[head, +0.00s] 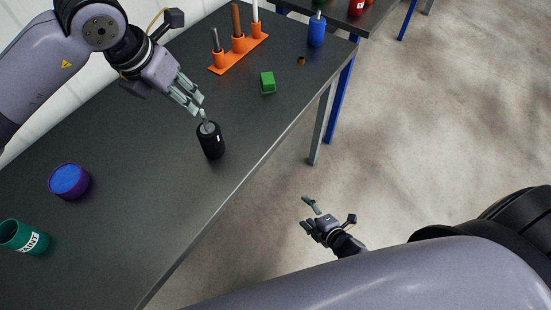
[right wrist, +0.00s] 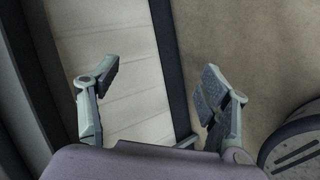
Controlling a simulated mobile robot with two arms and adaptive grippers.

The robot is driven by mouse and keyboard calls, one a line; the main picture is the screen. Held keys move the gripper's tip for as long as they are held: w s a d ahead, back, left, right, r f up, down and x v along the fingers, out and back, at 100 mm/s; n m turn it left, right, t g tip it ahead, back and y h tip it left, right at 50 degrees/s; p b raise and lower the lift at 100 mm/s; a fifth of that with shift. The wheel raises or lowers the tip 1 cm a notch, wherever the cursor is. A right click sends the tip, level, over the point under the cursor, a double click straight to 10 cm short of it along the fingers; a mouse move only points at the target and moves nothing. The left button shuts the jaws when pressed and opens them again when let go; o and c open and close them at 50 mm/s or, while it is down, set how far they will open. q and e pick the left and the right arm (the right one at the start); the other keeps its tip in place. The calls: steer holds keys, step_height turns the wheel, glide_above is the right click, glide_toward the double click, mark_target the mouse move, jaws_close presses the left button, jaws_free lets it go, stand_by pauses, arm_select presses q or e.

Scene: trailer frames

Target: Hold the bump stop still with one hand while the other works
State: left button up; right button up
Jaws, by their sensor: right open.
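A black cylinder (head: 210,142) with a short grey stem on top stands on the dark table; I take it to be the bump stop. My left gripper (head: 201,107) reaches down from the upper left, with its fingertips right by the stem. I cannot tell whether they touch it or are closed on it. My right gripper (head: 317,215) is off the table, over the floor at the lower middle. In the right wrist view it (right wrist: 158,90) is open, its fingers wide apart with nothing between them.
On the table (head: 130,225) are an orange rack (head: 222,66) with upright pieces, a green block (head: 267,83), a blue cylinder (head: 317,36), a small brown piece (head: 301,61), a blue-purple round container (head: 69,181) and a green cup (head: 24,238). A second table (head: 385,12) stands beyond.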

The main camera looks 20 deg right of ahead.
mark_target(220, 140)
steer(key=w+a+r+n+t+y, duration=0.2)
steer(key=w+r+n+y, duration=0.1)
steer(key=r+n, duration=0.5)
steer(key=w+a+r+n+t+y, duration=0.1)
steer(key=w+a+r+n+y, duration=0.4)
steer(key=r, duration=0.6)
steer(key=s+a+r+n+g+y, duration=0.1)
steer(key=s+r+n, duration=0.1)
steer(key=r+n, duration=0.45)
steer(key=s+a+r+n+g+y, duration=0.1)
steer(key=s+a+r+n+y, duration=0.1)
steer(key=r+n, duration=0.5)
steer(key=shift+n, duration=0.45)
steer(key=x, duration=0.5)
steer(key=f+x, duration=0.1)
steer(key=x, duration=0.5)
steer(key=f+x, duration=0.1)
steer(key=x, duration=0.5)
steer(key=shift+w, duration=0.4)
steer(key=shift+c, duration=0.6)
steer(key=c, duration=1.2)
steer(key=shift+c, duration=0.2)
